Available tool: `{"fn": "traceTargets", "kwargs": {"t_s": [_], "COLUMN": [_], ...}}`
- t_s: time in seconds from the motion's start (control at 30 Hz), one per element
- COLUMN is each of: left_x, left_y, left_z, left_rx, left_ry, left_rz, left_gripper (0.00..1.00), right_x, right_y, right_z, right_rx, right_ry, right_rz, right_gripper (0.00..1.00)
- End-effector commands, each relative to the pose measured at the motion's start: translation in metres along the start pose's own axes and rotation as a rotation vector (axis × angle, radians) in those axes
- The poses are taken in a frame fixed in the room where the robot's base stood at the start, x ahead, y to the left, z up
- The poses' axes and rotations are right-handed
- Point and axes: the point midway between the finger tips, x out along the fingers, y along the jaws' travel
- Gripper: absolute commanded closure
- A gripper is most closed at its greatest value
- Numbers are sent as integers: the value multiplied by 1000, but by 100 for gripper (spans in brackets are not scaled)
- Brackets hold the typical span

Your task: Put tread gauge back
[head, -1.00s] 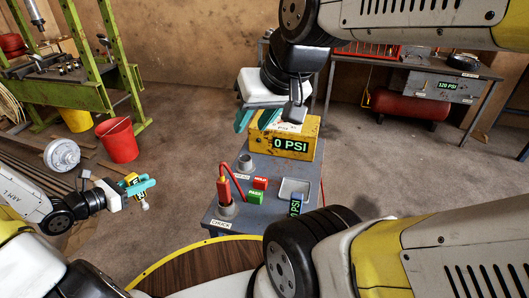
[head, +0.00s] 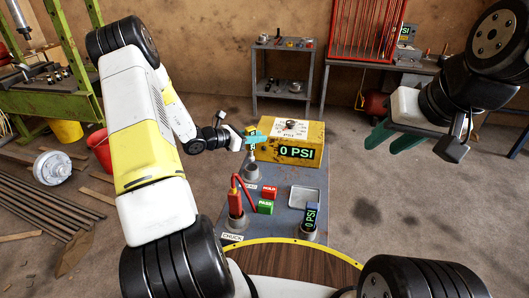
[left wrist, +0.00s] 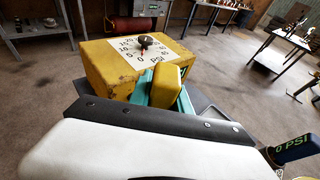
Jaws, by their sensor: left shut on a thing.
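The tread gauge, a small yellow piece, is held in my left gripper (head: 254,139); a bit of the gauge (head: 252,152) shows below the teal fingers in the head view. In the left wrist view its yellow body (left wrist: 166,84) sits between the fingers. A grey cup-shaped holder (head: 252,174) stands on the cart directly below it in the picture. I cannot tell whether the gauge's lower end is above the cup or inside its mouth. My right gripper (head: 395,139) is open and empty, raised at the right, away from the cart.
A yellow box (head: 288,146) with a dial and a "0 PSI" display stands just behind the holder. A red chuck (head: 235,200) with a hose, red and green buttons, an empty tray (head: 305,197) and a blue PSI gauge (head: 311,215) occupy the grey cart.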

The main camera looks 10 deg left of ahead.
Motion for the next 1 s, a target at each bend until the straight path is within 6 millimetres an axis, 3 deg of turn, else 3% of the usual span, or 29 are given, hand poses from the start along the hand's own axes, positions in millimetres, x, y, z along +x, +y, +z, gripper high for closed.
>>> {"fn": "traceTargets", "kwargs": {"t_s": [0.1, 0.53, 0.93, 0.97, 1.0], "left_x": [7, 21, 23, 23, 23], "left_y": [-1, -1, -1, -1, -1], "left_z": [-24, -69, -77, -77, -77], "left_rx": [-5, -3, -1, -1, 0], "left_ry": [1, 0, 0, 0, 0], "left_rz": [-1, -1, -1, -1, -1], "left_gripper": [100, 100, 100, 73, 65], "right_x": [0, 0, 0, 0, 0], "right_y": [0, 0, 0, 0, 0], "right_z": [0, 0, 0, 0, 0], "right_rx": [0, 0, 0, 0, 0], "right_ry": [0, 0, 0, 0, 0], "right_rz": [0, 0, 0, 0, 0], "right_gripper": [64, 64, 64, 64, 64]}}
